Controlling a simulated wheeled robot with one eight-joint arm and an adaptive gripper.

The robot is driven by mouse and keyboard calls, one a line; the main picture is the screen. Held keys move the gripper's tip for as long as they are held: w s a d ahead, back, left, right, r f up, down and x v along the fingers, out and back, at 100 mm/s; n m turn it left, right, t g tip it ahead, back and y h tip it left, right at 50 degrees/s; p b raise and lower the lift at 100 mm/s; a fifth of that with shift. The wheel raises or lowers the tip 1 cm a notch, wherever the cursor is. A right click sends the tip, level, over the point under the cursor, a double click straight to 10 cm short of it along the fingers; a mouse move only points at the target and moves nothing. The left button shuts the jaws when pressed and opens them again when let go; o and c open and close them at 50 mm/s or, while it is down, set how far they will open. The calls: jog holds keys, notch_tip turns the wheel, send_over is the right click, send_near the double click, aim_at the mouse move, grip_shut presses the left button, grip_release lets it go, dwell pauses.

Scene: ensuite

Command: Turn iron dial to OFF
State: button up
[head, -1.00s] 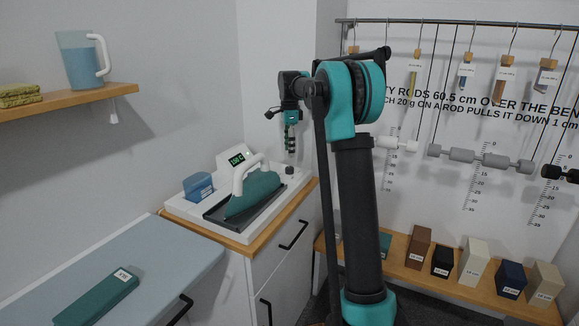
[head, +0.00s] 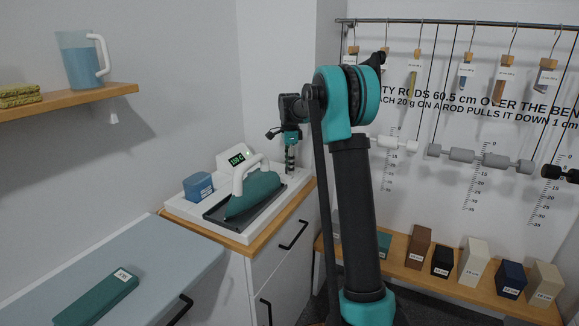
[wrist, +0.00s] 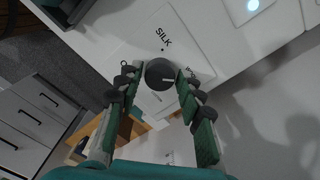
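The dial (wrist: 160,73) is a dark round knob on a white panel in the wrist view. A pale mark on it points right, toward a label starting "WO" that is partly hidden by a finger. "SILK" is printed above the dial, and a partly hidden label starting "O" is at its left. My gripper (wrist: 156,82) is open, with its fingertips on either side of the dial. The right fingertip is very close to it; I cannot tell if it touches. In the head view my gripper (head: 290,160) points down at the station's back right corner, where the dial is hidden.
The teal iron (head: 256,195) with a white handle rests on its station, left of my gripper. A lit display (head: 237,159) and a blue block (head: 198,186) stand behind and left of it. Hanging rods (head: 480,158) are at the right.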

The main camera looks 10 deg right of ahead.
jog(key=c, duration=0.7)
